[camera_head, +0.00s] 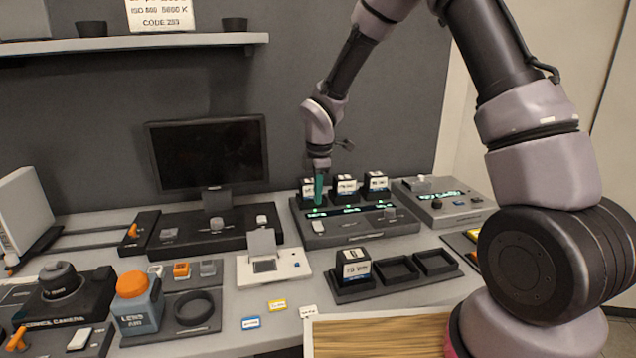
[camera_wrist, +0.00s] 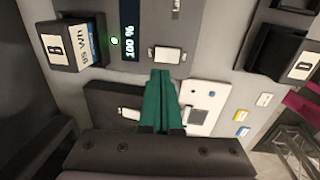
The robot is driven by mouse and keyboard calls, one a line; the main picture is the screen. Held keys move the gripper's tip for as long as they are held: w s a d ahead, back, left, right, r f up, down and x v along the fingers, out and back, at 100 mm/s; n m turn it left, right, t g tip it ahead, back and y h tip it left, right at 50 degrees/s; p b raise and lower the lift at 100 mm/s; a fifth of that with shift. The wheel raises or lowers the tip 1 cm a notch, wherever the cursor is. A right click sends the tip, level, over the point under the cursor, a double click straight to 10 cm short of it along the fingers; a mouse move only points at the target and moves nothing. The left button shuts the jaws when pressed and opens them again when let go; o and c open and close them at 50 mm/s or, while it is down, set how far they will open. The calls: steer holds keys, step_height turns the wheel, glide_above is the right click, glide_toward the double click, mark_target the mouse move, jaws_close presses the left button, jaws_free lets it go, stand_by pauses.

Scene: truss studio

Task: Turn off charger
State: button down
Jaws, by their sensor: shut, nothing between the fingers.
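The charger (camera_head: 345,239) is a grey and black unit on the desk. It holds three black batteries with white labels in a row at the back, below which green displays are lit. A white switch (camera_head: 319,227) is at its front left. My gripper (camera_head: 318,203) has teal fingers, shut and empty, pointing down just above the charger's left part, near the left display. In the wrist view the fingers (camera_wrist: 160,78) end beside the charger's white switch (camera_wrist: 167,55), with a "100 %" display (camera_wrist: 130,35) lit next to it. I cannot tell whether they touch.
A black tray (camera_head: 388,285) with one battery and two empty slots is in front of the charger. A second grey unit (camera_head: 452,208) with a lit green display stands to the right. A monitor (camera_head: 208,153) and a white card device (camera_head: 285,267) are to the left.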

mark_target(317, 224)
steer(key=f, duration=0.4)
steer(key=w+f, duration=0.1)
steer(key=f, duration=0.2)
steer(key=shift+f, duration=0.25)
steer(key=shift+s, duration=0.25)
steer(key=shift+s+d+r, duration=0.1)
steer(key=shift+s+r, duration=0.1)
steer(key=shift+s, duration=0.35)
steer(key=shift+r, duration=0.25)
step_height(317, 224, up, 13)
steer(key=s, duration=0.1)
steer(key=shift+s+d+r, duration=0.15)
steer(key=shift+s+r, duration=0.05)
steer(key=shift+s, duration=0.1)
